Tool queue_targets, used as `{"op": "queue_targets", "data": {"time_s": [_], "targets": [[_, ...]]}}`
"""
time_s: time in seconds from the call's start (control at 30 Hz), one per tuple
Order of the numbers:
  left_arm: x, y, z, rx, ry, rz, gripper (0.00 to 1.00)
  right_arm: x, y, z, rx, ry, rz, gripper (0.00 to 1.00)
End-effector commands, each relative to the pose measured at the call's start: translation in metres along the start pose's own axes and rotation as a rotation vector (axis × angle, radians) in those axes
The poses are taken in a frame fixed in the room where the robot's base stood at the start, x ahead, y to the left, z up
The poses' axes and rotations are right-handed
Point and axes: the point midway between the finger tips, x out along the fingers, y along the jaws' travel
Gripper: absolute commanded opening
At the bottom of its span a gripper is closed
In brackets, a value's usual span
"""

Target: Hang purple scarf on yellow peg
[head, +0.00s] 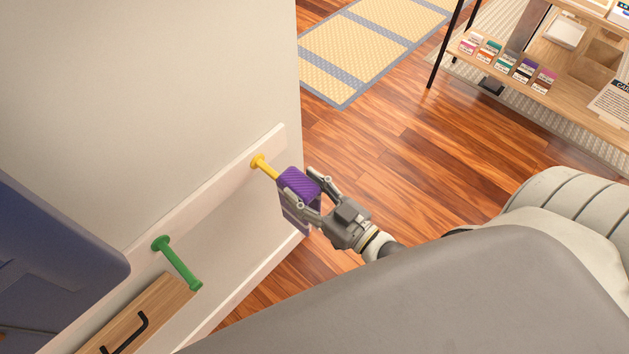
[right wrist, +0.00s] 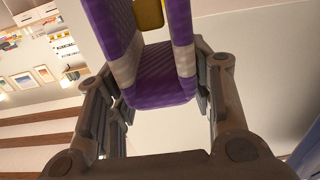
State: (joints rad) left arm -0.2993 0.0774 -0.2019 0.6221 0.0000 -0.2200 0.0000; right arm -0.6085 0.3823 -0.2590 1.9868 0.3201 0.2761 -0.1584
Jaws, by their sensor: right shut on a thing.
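The purple scarf (head: 299,184) with pale bands is folded over in a U shape, its sides hanging down. My right gripper (head: 303,190) is shut on the scarf near its fold, one finger on each side. In the right wrist view the scarf (right wrist: 160,82) fills the space between the fingers. The yellow peg (head: 264,167) sticks out from the wall rail, and its outer end is hidden by the scarf in the head view. In the right wrist view the yellow peg (right wrist: 149,14) shows between the scarf's two sides. I cannot tell whether they touch. My left gripper is not in view.
A green peg (head: 178,262) is on the same pale rail (head: 210,202), nearer me. Below it is a wooden panel with a black handle (head: 126,335). A blue-grey object (head: 60,260) stands at left. A shelf (head: 570,100) stands far right. Wooden floor is open beyond my gripper.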

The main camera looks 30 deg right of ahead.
Motion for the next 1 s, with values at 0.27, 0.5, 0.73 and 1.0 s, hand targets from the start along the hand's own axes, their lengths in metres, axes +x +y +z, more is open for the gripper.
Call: {"op": "queue_targets", "data": {"time_s": [0.27, 0.5, 0.73, 1.0], "targets": [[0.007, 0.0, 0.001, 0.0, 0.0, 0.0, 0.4, 0.023, 0.0, 0.0, 0.001, 0.004, 0.001, 0.07], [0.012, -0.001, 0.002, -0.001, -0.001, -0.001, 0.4, 0.043, 0.0, -0.001, 0.001, 0.005, 0.0, 0.07], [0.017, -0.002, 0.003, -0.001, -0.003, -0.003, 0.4, 0.061, 0.0, 0.0, 0.0, 0.004, 0.0, 0.07], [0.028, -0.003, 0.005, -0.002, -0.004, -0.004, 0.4, 0.07, 0.0, 0.013, 0.0, 0.001, 0.0, 0.07]]}}
